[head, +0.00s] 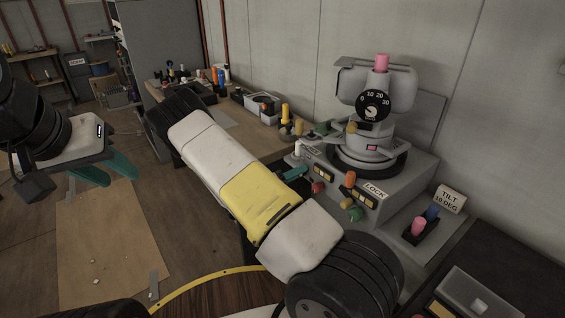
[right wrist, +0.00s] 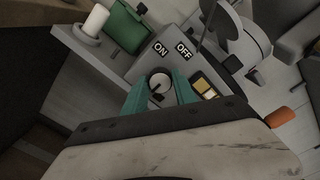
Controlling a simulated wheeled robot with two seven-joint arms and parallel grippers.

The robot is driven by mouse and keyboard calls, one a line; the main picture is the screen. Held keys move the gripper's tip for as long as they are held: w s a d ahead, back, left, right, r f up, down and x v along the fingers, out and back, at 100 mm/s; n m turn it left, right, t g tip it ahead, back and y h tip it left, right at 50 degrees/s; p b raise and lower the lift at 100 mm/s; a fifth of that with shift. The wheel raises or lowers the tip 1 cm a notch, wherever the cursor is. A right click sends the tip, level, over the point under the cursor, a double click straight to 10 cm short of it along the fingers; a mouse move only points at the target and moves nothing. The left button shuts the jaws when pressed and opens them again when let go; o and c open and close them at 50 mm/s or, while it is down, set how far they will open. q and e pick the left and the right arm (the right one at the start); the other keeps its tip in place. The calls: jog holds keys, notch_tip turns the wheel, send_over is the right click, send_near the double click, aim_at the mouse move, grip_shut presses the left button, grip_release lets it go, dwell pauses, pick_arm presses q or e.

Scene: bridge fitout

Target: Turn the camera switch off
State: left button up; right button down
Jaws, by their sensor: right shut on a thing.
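The camera switch is a round pale knob (right wrist: 160,81) on the grey console, seen in the right wrist view. The ON label (right wrist: 160,47) and the OFF label (right wrist: 184,50) stand just beyond it. A dark line marks the knob, but I cannot tell which label it points to. My right gripper (right wrist: 161,92) has its teal fingers on both sides of the knob, shut on it. In the head view this gripper (head: 294,173) is at the console's left side, and its arm hides the knob. My left gripper (head: 108,170) hangs open and empty at the left, away from the console.
The grey console (head: 395,188) carries a camera head with a dial (head: 373,105), an orange lever (head: 350,178), a green knob (head: 355,213) and a LOCK label (head: 375,191). A TILT sign (head: 449,199) stands at right. A cluttered bench (head: 238,122) runs behind my right arm.

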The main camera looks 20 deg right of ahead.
jog(key=c, duration=1)
grip_release()
jog(key=shift+a, duration=0.15)
jog(key=v, duration=0.7)
jog(key=shift+a, duration=0.3)
jog(key=shift+s, duration=0.1)
